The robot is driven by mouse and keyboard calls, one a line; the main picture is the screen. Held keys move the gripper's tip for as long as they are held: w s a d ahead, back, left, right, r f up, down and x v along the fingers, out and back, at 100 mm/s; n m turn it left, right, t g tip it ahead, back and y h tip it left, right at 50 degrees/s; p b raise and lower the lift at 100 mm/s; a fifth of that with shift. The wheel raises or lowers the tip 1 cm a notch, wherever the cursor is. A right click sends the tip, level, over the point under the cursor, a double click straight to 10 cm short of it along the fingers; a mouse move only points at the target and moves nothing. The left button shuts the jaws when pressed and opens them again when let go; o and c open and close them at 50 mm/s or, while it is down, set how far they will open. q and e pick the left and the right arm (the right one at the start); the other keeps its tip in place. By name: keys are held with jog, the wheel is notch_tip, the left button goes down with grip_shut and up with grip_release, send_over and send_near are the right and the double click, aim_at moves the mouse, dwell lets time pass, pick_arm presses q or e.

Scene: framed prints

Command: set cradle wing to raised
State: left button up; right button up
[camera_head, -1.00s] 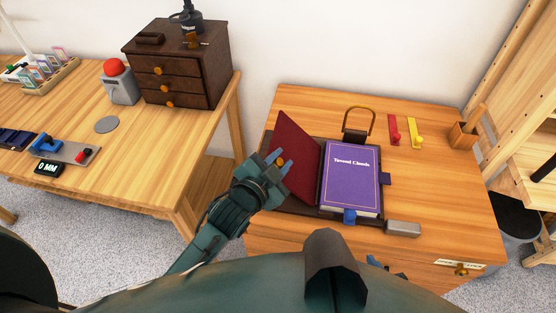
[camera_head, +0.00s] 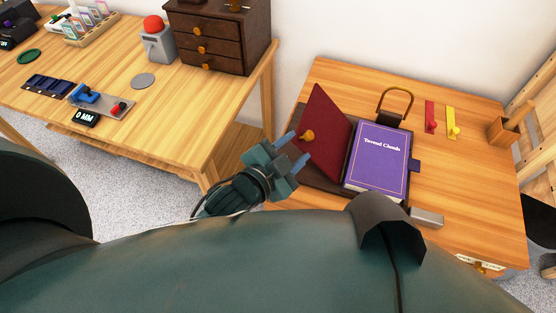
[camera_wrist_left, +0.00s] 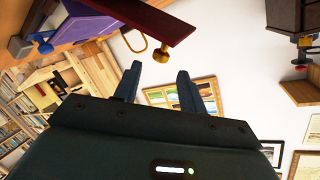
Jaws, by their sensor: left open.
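The cradle wing (camera_head: 325,130) is a dark red panel standing tilted up at the left of the dark cradle (camera_head: 325,183). An orange-brown knob (camera_head: 307,135) sticks out from its left face. A purple book (camera_head: 378,160) lies on the cradle beside the wing. My left gripper (camera_head: 293,151) is open and empty just left of the knob. In the left wrist view the wing (camera_wrist_left: 140,18) and its brass-coloured knob (camera_wrist_left: 162,53) show just beyond the open fingertips, and the knob looks free of them. My right gripper is not in view.
A grey block (camera_head: 427,218) lies at the table's front edge. Red (camera_head: 430,117) and yellow (camera_head: 451,123) pieces and a wooden holder (camera_head: 502,131) are at the right. A second table (camera_head: 190,110) with a dark drawer chest (camera_head: 222,40) stands left, across a gap.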

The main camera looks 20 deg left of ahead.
pick_arm(q)
jog(key=v, duration=0.6)
jog(key=shift+s, duration=0.15)
jog(key=s+a+f+n+g+y+p, duration=0.1)
jog(key=s+f+n+g, duration=0.1)
jog(key=s+f+n, duration=0.1)
jog(key=s+a+f+n+g+p, duration=0.1)
jog(key=s+a+f+n, duration=0.1)
jog(key=f+n, duration=0.3)
notch_tip(320, 180, down, 3)
jog(key=shift+s+f+g+y, duration=0.25)
jog(key=shift+s+g+y, duration=0.15)
jog(key=shift+s, duration=0.2)
